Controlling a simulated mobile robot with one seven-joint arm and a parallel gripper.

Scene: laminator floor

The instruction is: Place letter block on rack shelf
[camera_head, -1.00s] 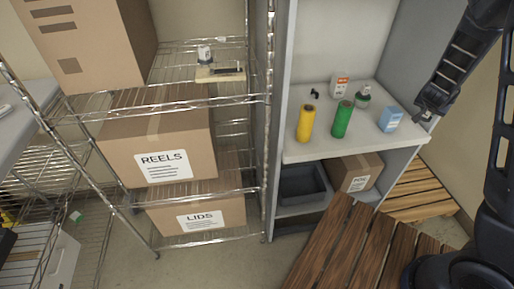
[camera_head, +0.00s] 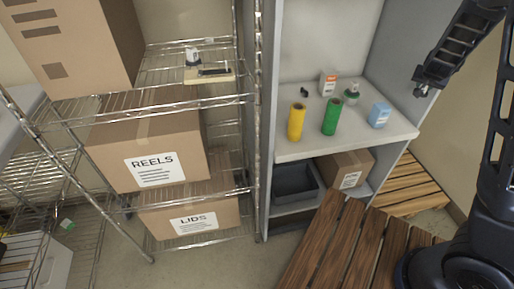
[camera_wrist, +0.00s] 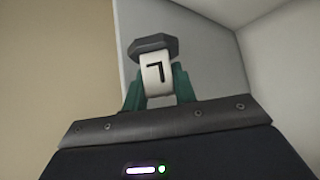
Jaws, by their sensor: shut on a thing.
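A small white block with a dark L-like mark (camera_wrist: 157,72) shows in the wrist view. My gripper (camera_wrist: 158,88) is shut on it, with a green finger at each side. A dark grey many-sided piece (camera_wrist: 153,45) sits at the block's upper end; I cannot tell whether it is part of it. In the head view the block is not visible, and only dark parts of my arm show at the right. The wire rack (camera_head: 185,101) stands at the left, away from my arm. Its upper shelf bears a large carton (camera_head: 75,45), a small white-and-dark jar (camera_head: 192,56) and a cream board (camera_head: 205,77).
Lower rack shelves bear the REELS box (camera_head: 150,150) and LIDS box (camera_head: 190,218). A grey cabinet (camera_head: 345,145) beside the rack bears a yellow cylinder (camera_head: 296,121), a green cylinder (camera_head: 331,117) and small items. A slatted wooden surface (camera_head: 345,245) lies in front. Bare floor shows before the rack.

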